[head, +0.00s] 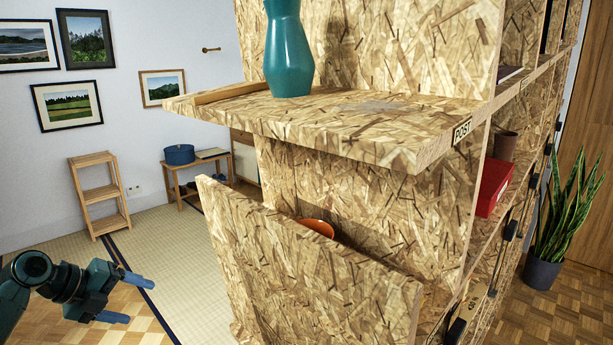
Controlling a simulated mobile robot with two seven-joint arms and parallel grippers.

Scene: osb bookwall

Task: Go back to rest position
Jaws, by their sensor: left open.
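My left gripper (126,299) is at the lower left of the head view. It is teal with two blue fingers spread apart, and nothing shows between them. It is over the floor, to the left of the chipboard bookwall (380,210) and apart from it. My right gripper does not show.
The bookwall's shelf (240,117) juts out and holds a teal vase (288,55). Below it a slanted board (300,275) stands out, with an orange bowl (317,227) behind it. A small wooden rack (99,195) and a low bench (197,167) stand by the wall. Floor (165,245) between is clear.

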